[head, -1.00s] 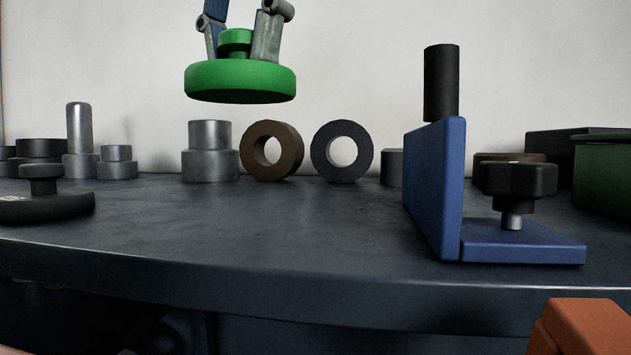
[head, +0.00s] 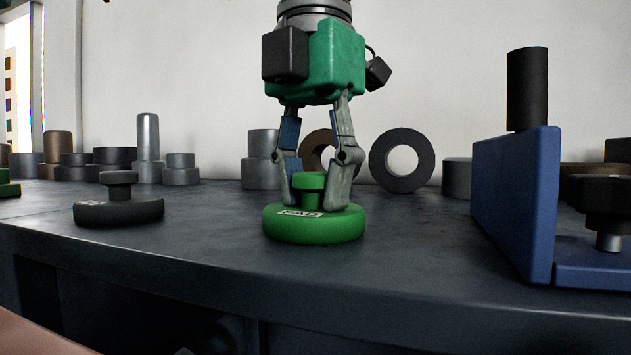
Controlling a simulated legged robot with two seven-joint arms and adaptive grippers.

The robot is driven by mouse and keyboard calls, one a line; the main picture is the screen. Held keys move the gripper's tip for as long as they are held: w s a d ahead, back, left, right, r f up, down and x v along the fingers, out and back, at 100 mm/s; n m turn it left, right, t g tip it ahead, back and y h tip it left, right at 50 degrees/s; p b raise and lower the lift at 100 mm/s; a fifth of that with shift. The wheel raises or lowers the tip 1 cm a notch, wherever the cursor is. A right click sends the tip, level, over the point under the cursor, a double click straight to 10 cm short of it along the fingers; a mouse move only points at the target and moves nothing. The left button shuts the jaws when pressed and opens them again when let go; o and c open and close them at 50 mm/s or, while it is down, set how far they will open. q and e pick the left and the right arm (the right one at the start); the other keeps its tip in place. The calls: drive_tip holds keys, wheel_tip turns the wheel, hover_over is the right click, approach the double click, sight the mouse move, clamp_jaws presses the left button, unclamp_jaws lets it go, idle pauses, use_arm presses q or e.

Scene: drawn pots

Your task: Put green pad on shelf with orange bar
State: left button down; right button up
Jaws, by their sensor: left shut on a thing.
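The green pad (head: 314,228) is a round disc with a knob on top and a white label with dark lettering. It sits level at the dark grey worktop near its front edge, seemingly resting on it. My left gripper (head: 314,188) points straight down from above, its fingers shut on the pad's knob. My right gripper is not in view. No shelf with an orange bar can be clearly made out; a blurred orange-pink surface (head: 35,338) cuts into the lower left corner, and I cannot tell what it is.
A black knobbed disc (head: 119,207) stands left of the pad. A blue angled bracket (head: 508,205) stands at right, with a black cylinder (head: 527,88) above it. Metal cylinders (head: 148,142) and a dark ring (head: 402,160) line the back. Worktop between pad and bracket is clear.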

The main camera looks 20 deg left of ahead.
sight(314, 173)
use_arm(q)
drive_tip(key=c, duration=1.4)
unclamp_jaws()
drive_tip(key=shift+o, duration=1)
drive_tip(key=shift+s+d, duration=0.1)
drive_tip(key=shift+s, duration=0.1)
drive_tip(key=shift+w+r, duration=0.1)
drive_tip(key=shift+r, duration=0.2)
wheel_tip(314, 173, up, 7)
